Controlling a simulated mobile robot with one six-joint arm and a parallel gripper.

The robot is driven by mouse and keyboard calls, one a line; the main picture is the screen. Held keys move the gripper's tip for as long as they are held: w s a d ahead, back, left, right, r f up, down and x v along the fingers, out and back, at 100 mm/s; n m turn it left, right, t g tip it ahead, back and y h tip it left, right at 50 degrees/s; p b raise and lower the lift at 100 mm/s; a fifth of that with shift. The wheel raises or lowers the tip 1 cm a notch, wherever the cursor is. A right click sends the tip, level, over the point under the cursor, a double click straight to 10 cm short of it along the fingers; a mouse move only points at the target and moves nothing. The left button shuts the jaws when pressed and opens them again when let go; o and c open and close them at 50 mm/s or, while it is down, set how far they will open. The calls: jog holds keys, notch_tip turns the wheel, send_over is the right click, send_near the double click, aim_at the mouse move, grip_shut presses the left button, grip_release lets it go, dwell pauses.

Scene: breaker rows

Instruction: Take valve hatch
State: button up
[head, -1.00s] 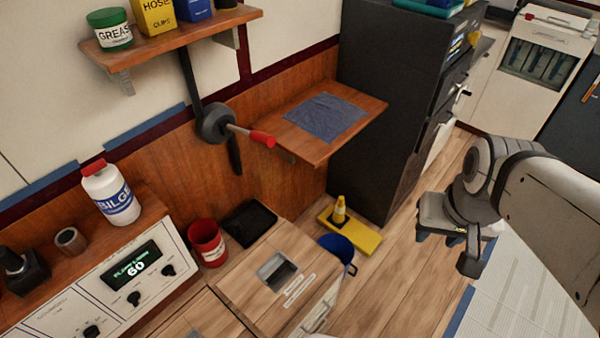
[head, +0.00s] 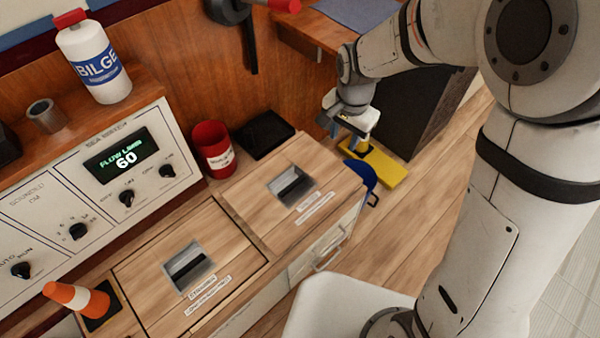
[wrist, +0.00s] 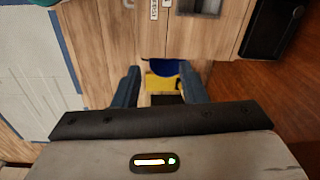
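Two wooden hatches with recessed grey pulls are set in the low counter: a right one (head: 312,205) and a left one (head: 160,285). Each has white label strips; I cannot read surely which names the valve. Both lie closed and flush. My gripper (head: 348,135) is beyond the right hatch's far right corner, above the floor beside the counter, apart from both. In the wrist view my gripper (wrist: 159,90) has its two blue fingers spread with nothing held between them. A hatch's pull (wrist: 200,6) and labels show at that view's top edge.
A red can (head: 213,150) and a black tray (head: 265,135) stand behind the hatches. An orange cone (head: 75,297) is at the left. A blue bucket (head: 362,178) and a yellow board (head: 385,168) are on the floor below my gripper. A control panel (head: 95,200) backs the counter.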

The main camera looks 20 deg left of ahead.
jog(key=m+b, duration=0.2)
jog(key=b, duration=0.4)
send_over(291, 185)
jog(key=d, duration=0.1)
jog(key=shift+g, duration=0.3)
jog(key=f, duration=1.1)
jog(key=w+f, duration=0.1)
jog(key=f, duration=0.5)
jog(key=shift+d+f, duration=0.1)
jog(key=f, duration=0.2)
jog(key=shift+s+a+f, duration=0.2)
jog(key=shift+a+f, duration=0.05)
jog(key=shift+f, duration=0.15)
jog(key=f+b, duration=0.2)
jog(key=f, duration=0.1)
jog(key=f+b, duration=0.1)
jog(key=f, duration=0.1)
jog(key=shift+s+a+f, duration=0.25)
jog(key=shift+s+a, duration=0.1)
jog(key=shift+r, duration=0.1)
jog(key=shift+c, duration=0.5)
grip_shut()
